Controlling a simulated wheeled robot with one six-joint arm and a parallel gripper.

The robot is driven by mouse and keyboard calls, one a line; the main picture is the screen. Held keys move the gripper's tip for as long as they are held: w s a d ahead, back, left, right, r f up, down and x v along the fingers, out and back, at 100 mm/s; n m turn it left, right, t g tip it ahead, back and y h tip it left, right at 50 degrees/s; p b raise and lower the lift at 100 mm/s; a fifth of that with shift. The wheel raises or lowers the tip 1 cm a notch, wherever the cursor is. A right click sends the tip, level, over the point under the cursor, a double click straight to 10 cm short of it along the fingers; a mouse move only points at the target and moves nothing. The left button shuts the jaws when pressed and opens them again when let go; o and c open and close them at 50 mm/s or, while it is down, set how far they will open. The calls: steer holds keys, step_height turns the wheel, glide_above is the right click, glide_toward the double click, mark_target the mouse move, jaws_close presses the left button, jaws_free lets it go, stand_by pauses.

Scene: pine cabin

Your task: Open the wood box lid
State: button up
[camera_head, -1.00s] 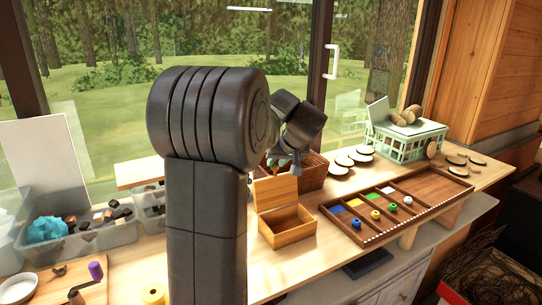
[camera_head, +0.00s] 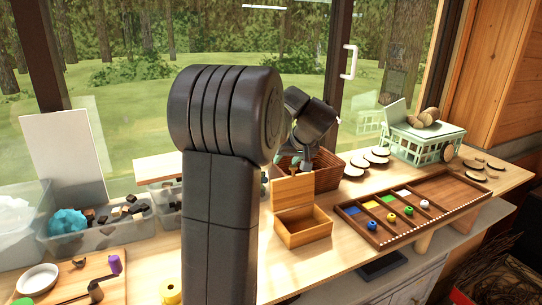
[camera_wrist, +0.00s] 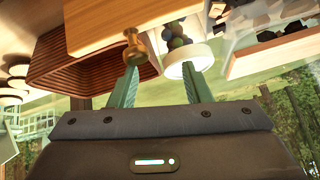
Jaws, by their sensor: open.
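The wood box (camera_head: 304,238) stands on the bench in the head view, its inside visible and empty. Its lid (camera_head: 293,191) stands raised at the back edge of the box. In the wrist view the lid (camera_wrist: 150,16) fills the top, with a small round knob (camera_wrist: 134,46) on it. My gripper (camera_wrist: 163,75) is open, with green fingers apart. The knob is near the left fingertip; I cannot tell if they touch. In the head view my gripper is just behind and above the lid, its fingers mostly hidden.
A brown basket (camera_head: 324,197) stands right behind the box. A divided tray (camera_head: 447,193) with coloured beads lies to the right, near a green crate (camera_head: 434,146). A white cup (camera_wrist: 186,62) with balls is near my right finger. Clear bins (camera_head: 100,238) stand left.

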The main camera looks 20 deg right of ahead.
steer(key=a+b+v, duration=0.1)
steer(key=b+v, duration=0.1)
steer(key=v, duration=1.1)
steer(key=shift+w+a+r, duration=0.25)
steer(key=shift+a+r, duration=0.05)
steer(key=shift+r, duration=0.05)
steer(key=d+p+x, duration=0.1)
steer(key=d+x, duration=0.1)
steer(key=x, duration=1.1)
steer(key=shift+s+f+p, duration=0.2)
steer(key=shift+f+p, duration=0.2)
steer(key=shift+f, duration=0.05)
steer(key=shift+a+r, duration=0.1)
steer(key=shift+r, duration=0.05)
